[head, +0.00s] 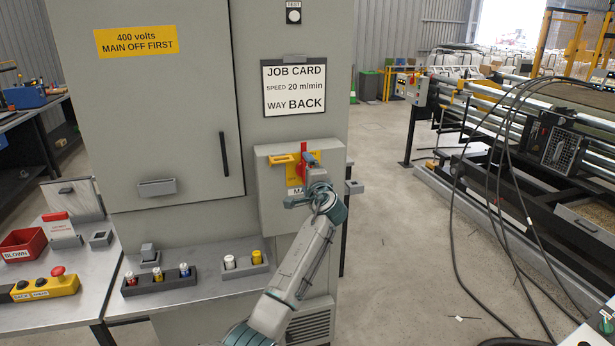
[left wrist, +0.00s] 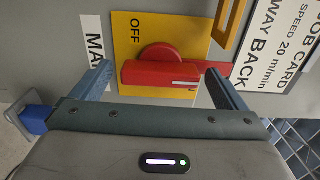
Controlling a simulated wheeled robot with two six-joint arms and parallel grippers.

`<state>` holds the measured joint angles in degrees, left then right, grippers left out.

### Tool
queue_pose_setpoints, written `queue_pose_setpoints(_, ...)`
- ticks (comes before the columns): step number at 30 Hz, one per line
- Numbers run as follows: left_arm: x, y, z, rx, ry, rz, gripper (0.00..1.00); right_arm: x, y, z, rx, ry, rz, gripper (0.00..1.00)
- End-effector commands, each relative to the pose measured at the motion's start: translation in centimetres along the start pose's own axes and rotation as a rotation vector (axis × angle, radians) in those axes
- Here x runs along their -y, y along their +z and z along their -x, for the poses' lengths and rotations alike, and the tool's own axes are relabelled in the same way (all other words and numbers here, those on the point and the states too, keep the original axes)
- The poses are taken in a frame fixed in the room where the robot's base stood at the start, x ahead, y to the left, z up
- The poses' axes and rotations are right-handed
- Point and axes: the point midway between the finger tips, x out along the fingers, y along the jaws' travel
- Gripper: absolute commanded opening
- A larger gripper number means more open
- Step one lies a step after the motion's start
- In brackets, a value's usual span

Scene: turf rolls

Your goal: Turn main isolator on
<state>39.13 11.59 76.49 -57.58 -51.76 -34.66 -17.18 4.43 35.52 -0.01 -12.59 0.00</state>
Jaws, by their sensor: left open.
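The main isolator has a red handle (head: 303,170) on a yellow plate, on a grey box at the cabinet front. In the left wrist view the red handle (left wrist: 160,75) lies between my open fingers, its white-striped end near the right finger. The yellow plate (left wrist: 140,30) reads OFF. The handle stands upright in the head view. My left gripper (head: 308,180) is in front of the isolator and partly hides it. It also shows in the left wrist view (left wrist: 160,90). I cannot tell whether its fingers touch the handle.
A yellow hasp (head: 283,159) sticks out left of the handle. A job card (head: 294,86) is above the box. A bench (head: 215,290) with fuses stands below left.

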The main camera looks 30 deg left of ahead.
Motion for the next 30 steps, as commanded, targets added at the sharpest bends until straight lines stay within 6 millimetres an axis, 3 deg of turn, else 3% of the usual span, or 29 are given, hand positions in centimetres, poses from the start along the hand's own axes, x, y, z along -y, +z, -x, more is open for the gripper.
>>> queue_pose_setpoints(5,-0.3,-0.1,1.6,-0.002,-0.001,0.003,0.95,0.0,0.1,-0.8,0.0,0.0,0.0,0.63)
queue_pose_setpoints(18,-0.4,-0.1,9.6,-0.002,0.002,0.002,0.95,0.0,0.3,-3.5,0.0,0.003,0.001,0.63)
queue_pose_setpoints(30,-0.1,0.0,10.8,0.0,0.001,-0.001,0.95,-0.1,0.4,-3.6,0.0,0.004,0.002,0.63)
